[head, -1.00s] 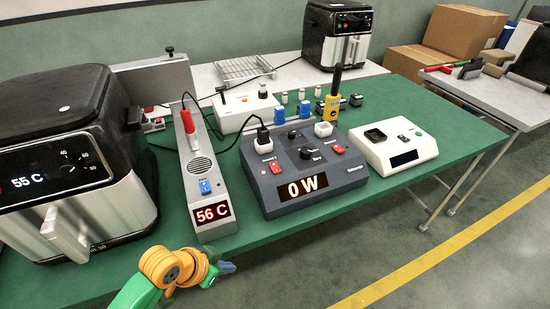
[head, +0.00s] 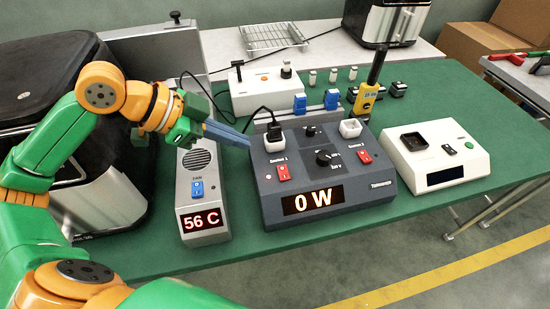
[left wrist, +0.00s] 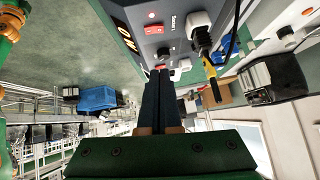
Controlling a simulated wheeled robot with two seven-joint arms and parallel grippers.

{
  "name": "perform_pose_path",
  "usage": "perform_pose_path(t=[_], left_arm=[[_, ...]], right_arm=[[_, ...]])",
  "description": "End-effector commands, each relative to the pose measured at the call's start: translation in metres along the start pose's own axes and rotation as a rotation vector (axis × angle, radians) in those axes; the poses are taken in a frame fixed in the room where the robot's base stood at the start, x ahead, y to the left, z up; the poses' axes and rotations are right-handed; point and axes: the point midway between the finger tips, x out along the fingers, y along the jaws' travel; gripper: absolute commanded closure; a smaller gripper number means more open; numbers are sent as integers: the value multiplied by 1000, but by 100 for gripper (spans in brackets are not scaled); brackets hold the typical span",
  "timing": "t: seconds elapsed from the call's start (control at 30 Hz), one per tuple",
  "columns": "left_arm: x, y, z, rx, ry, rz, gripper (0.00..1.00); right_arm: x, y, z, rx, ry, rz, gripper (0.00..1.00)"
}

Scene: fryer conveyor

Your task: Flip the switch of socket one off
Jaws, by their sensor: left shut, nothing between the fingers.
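The dark grey socket box (head: 330,206) stands on the green table and its display reads 0 W. Socket one (head: 274,146), at its left, holds a black plug with a cable. Its red switch (head: 283,173) sits just below the "Socket 1" label; a red switch also shows near the top of the left wrist view (left wrist: 154,29). My left gripper (head: 248,144) is shut and empty. Its fingertips are at the box's upper left, left of the plug and above-left of the switch in the picture; contact cannot be told. My right gripper is out of view.
Socket two's red switch (head: 364,157) and empty white socket (head: 350,128) are at the box's right. A grey fan unit (head: 208,212) reading 56 C stands left, under my arm.

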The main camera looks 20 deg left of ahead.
Motion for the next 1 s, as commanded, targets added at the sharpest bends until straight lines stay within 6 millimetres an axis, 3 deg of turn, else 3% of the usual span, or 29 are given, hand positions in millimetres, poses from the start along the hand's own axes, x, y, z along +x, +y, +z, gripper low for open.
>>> perform_pose_path(t=[0.13, 0.23, 0.6, 0.8, 1.0], left_arm=[[6, 0, -1, -3, 1, 2, 100], [21, 1, -3, -2, 3, 6, 100], [103, 2, -2, -3, 2, 6, 100], [124, 1, 23, -4, -2, 3, 100], [129, 0, 29, -1, -2, 1, 100]], right_arm=[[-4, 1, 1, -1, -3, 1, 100], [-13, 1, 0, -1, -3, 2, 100], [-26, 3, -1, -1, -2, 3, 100], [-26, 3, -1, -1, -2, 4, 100], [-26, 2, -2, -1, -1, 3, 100]])
